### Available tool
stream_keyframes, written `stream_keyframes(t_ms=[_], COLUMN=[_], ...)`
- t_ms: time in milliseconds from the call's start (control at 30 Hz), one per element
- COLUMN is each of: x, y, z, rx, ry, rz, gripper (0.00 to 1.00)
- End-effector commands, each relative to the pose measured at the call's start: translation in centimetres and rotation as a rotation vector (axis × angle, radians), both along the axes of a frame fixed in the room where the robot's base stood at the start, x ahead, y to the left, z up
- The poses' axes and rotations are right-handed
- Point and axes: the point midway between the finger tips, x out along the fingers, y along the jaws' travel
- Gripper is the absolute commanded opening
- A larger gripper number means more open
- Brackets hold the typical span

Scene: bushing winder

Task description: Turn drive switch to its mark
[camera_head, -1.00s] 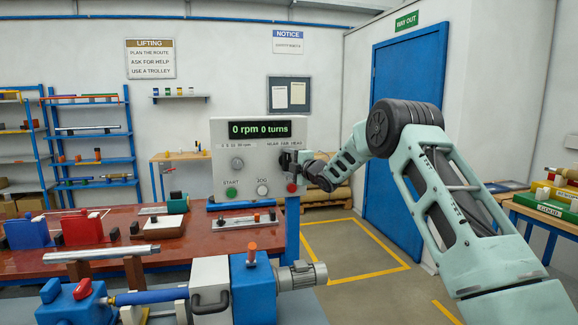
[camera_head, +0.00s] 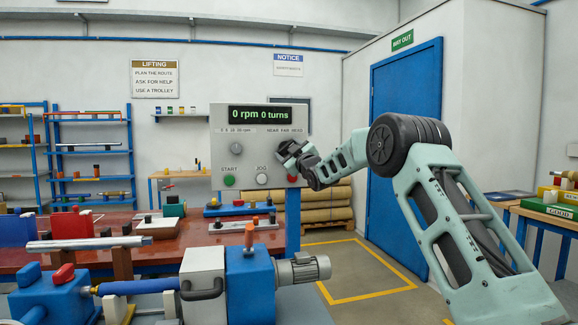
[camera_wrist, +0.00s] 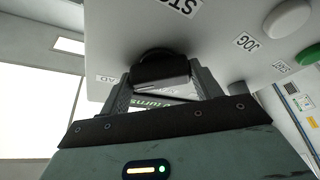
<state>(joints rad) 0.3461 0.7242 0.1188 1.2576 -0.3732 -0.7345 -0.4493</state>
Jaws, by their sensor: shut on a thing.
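The drive switch shows in the wrist view as a black knob (camera_wrist: 160,66) on the pale control panel (camera_wrist: 225,60). My gripper (camera_wrist: 161,82) is shut on it, one finger on each side. In the head view my gripper (camera_head: 285,151) is at the right part of the control panel (camera_head: 220,165), under the label NEAR FAR HEAD (camera_head: 284,132). There my gripper covers the switch, so its pointer and mark cannot be read. The display (camera_head: 262,115) reads 0 rpm 0 turns.
A grey speed knob (camera_head: 236,149), green START button (camera_head: 229,180) and white JOG button (camera_head: 262,180) are on the panel. A red button (camera_head: 292,178) is partly hidden close below my gripper. The winder's blue gearbox (camera_head: 250,285) and motor (camera_head: 303,270) stand in front.

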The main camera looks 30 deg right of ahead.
Motion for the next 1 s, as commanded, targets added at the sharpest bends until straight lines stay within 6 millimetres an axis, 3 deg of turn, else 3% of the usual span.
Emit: stream_keyframes(t_ms=[33, 500, 1000], x=[0.02, 0.13, 0.18], y=[0.09, 0.31, 0.37], z=[-0.99, -0.77, -0.49], rx=[0.042, 0.445, 0.659], ry=[-0.012, -0.123, -0.183], rz=[0.001, 0.001, -0.001], gripper=[0.41, 0.41, 0.41])
